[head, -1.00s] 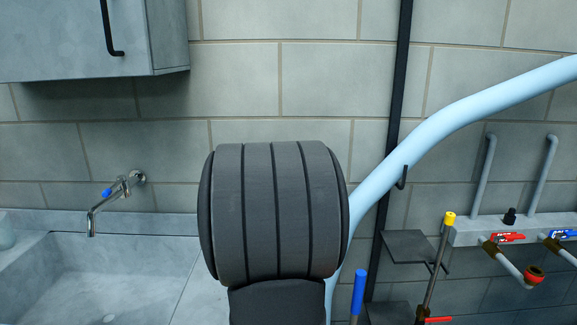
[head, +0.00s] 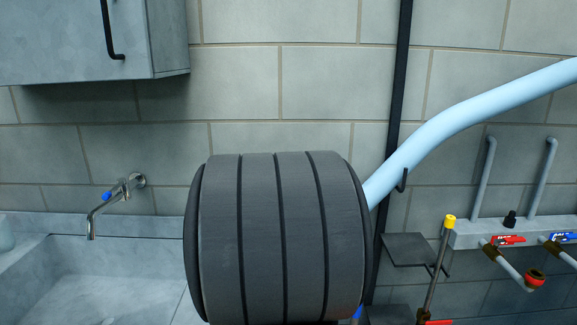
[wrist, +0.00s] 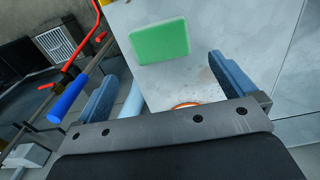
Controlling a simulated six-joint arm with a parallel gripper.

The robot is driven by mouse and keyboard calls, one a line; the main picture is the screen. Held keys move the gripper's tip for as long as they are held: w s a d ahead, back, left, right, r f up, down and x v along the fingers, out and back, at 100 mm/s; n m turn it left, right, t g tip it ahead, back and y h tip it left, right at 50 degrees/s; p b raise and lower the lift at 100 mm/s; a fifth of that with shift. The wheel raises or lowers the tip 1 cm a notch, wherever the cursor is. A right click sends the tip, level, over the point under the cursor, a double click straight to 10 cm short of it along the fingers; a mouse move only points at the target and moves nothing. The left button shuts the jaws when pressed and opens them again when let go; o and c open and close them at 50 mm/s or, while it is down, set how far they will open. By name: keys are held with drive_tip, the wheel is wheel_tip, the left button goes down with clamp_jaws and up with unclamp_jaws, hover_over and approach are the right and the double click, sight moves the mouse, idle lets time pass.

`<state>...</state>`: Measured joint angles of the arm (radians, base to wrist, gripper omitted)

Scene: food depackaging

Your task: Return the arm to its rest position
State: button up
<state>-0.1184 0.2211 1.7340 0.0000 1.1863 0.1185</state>
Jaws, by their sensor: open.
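My gripper (wrist: 162,68) shows in the wrist view with its two blue fingers apart and nothing between them. A green rectangular item (wrist: 160,41) lies beyond the fingertips on a pale grey surface (wrist: 210,20). Part of an orange-rimmed object (wrist: 187,105) shows just above the gripper's grey crossbar, and most of it is hidden. In the head view, a dark grey ribbed part of my own arm fills the lower middle. My gripper is not visible there.
In the head view, a sink (head: 110,285) with a tap (head: 117,193) is at left under a grey cabinet (head: 75,40). A pale blue hose (head: 470,112) runs up right. Pipes with a red valve handle (head: 508,240) are at right. A blue-gripped handle (wrist: 68,98) is near the left finger.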

wheel_tip(320, 180, down, 10)
drive_tip(key=shift+r, duration=0.15)
drive_tip(key=shift+w+r, duration=0.1)
drive_tip(key=shift+r, duration=0.05)
wheel_tip(320, 180, up, 4)
drive_tip(key=shift+f, duration=0.25)
drive_tip(key=s+d+r, duration=0.5)
drive_tip(key=d+r, duration=0.2)
drive_tip(key=d, duration=0.3)
drive_tip(key=w+a+f+m, duration=0.1)
drive_tip(key=w+a+f, duration=0.1)
drive_tip(key=w+a, duration=0.6)
drive_tip(key=w+a+f+m, duration=0.2)
drive_tip(key=w+a, duration=0.7)
drive_tip(key=a, duration=0.9)
drive_tip(key=shift+w+r, duration=0.1)
